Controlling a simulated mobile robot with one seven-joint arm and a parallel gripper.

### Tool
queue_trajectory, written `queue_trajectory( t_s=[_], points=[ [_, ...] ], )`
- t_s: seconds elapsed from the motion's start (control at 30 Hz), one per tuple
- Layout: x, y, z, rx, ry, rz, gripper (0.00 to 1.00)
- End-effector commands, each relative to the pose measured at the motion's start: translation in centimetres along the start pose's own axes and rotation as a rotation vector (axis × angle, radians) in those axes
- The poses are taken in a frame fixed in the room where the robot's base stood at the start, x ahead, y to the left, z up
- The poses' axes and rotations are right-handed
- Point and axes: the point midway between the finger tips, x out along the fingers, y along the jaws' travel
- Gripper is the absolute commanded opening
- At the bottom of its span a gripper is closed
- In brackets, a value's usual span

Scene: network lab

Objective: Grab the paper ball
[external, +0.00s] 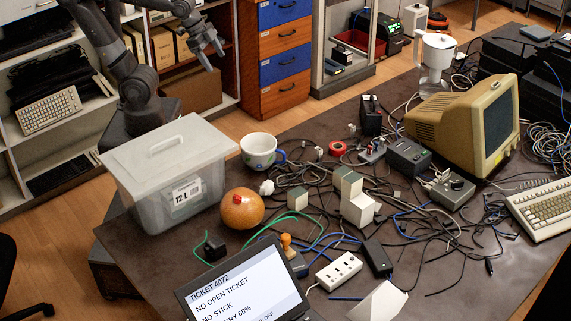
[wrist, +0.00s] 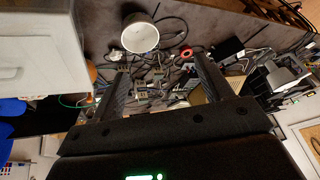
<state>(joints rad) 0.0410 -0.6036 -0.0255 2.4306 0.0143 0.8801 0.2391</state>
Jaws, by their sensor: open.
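The paper ball (external: 266,188) is a small, white, crumpled lump on the brown table, between the orange round fruit-like object (external: 242,209) and the white cup (external: 262,150). In the wrist view a small white lump (wrist: 115,55) beside the cup (wrist: 140,37) looks like the same ball. My gripper (external: 213,57) is open and empty, raised high above the far side of the table, behind the lidded box. In the wrist view my gripper (wrist: 163,72) points at the table, with its two dark fingers spread apart.
A lidded translucent box (external: 166,178) stands left of the ball. Tangled cables (external: 310,172), adapters and grey-white blocks (external: 358,206) crowd the table to the right. A green wire (external: 290,217) runs in front.

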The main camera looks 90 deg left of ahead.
Motion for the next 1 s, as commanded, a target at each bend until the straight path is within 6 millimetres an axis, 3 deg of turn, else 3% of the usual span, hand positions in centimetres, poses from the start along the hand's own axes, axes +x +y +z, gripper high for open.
queue_trajectory(
  t_s=[0.27,0.5,0.8,1.0],
  points=[
    [4.9,2.5,-6.1,0.547,-0.085,0.065,0.72],
    [10.3,6.1,-10.4,1.02,-0.125,0.154,0.72],
    [18.5,12.5,-13.8,1.603,-0.124,0.309,0.72],
    [24.1,17.2,-14.5,1.957,-0.088,0.428,0.72]
  ],
)
